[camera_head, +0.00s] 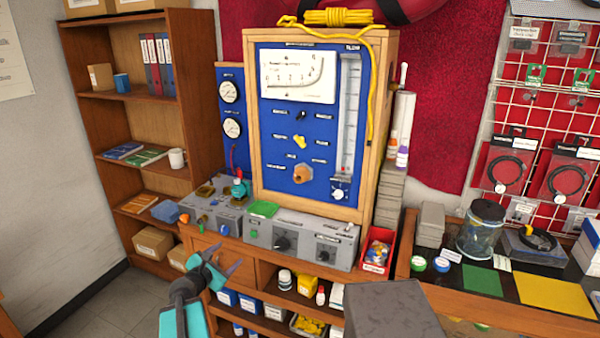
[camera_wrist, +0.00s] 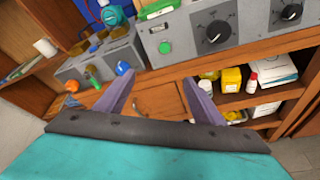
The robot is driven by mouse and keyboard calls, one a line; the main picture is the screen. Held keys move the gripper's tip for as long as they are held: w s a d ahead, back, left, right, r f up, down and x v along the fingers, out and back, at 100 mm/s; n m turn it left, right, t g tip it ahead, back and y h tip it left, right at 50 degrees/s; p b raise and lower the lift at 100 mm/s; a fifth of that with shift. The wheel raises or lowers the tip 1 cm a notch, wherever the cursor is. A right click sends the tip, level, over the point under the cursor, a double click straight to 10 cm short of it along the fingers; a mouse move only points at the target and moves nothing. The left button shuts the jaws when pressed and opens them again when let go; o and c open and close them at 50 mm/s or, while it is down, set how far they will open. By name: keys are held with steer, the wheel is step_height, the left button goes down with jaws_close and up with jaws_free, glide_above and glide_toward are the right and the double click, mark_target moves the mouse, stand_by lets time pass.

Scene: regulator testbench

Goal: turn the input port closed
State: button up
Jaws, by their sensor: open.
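My gripper (camera_head: 228,257) is open and empty, in the air in front of the bench. In the wrist view its two purple fingers (camera_wrist: 160,78) are spread apart. The grey box at the left of the bench has an orange knob (camera_head: 184,218), a green knob (camera_head: 202,223) and a blue knob (camera_head: 224,229) on its front. The wrist view shows the orange (camera_wrist: 72,86), green (camera_wrist: 92,74) and blue (camera_wrist: 122,68) knobs beyond the left finger, none touched. The labels are too small to read, so I cannot tell which is the input port.
A grey console (camera_head: 300,238) with black dials stands right of the grey box. Below are a drawer and shelves of bottles.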

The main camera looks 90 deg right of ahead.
steer(key=s+d+r+n+g+h+p, duration=0.1)
steer(key=s+d+r+n+p, duration=0.1)
steer(key=s+r, duration=0.8)
steer(key=s+d+r+n+g+h+p, duration=0.1)
steer(key=s+d+r+n+g+p, duration=0.1)
steer(key=s+r, duration=0.8)
steer(key=shift+d+r+h+p, duration=0.3)
steer(key=shift+d+r+h, duration=0.1)
steer(key=shift+d, duration=0.2)
steer(key=shift+w, duration=0.1)
